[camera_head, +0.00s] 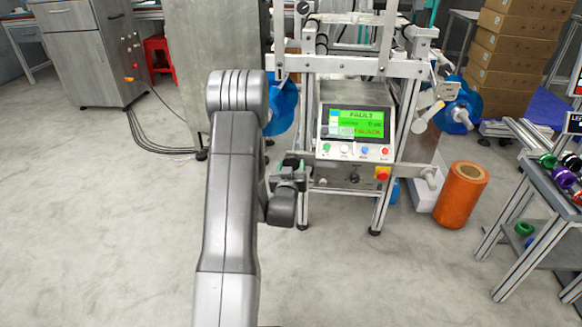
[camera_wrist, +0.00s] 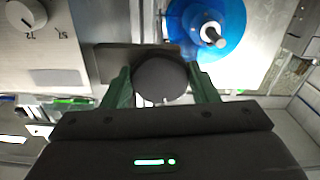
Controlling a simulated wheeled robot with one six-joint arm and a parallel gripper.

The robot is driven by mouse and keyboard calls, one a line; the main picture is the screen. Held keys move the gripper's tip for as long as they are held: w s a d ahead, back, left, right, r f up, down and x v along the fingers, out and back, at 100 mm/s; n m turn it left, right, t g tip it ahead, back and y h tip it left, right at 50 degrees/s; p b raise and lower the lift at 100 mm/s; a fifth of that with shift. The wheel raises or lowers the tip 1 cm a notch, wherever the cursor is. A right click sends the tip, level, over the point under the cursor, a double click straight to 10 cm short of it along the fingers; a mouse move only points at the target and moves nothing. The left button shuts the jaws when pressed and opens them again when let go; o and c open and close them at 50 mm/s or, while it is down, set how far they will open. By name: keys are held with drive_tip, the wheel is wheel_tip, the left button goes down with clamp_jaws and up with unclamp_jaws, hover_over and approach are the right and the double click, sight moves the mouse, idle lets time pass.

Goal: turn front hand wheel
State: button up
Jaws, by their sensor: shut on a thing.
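The front hand wheel (camera_wrist: 160,79) is a dark round disc in the wrist view, in front of a dark plate. My gripper (camera_wrist: 162,72) has its two green fingers on either side of the wheel and is shut on it. In the head view my gripper (camera_head: 289,168) is at the machine's front left, beside the control panel (camera_head: 356,133). The wheel is hard to make out there behind the gripper. How far the wheel is turned cannot be told.
A blue reel (camera_wrist: 213,20) is close behind the wheel. A dial (camera_wrist: 26,14) is at the upper left of the wrist view. An orange roll (camera_head: 461,195) stands right of the machine, near a rack (camera_head: 564,190).

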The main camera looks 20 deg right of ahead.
drive_tip(key=n, duration=1.2)
drive_tip(key=shift+s+d, duration=0.1)
drive_tip(key=shift+n, duration=1.8)
drive_tip(key=o, duration=1)
drive_tip(key=shift+r, duration=0.1)
drive_tip(key=shift+c, duration=0.2)
drive_tip(key=p+v, duration=0.2)
drive_tip(key=v, duration=1.2)
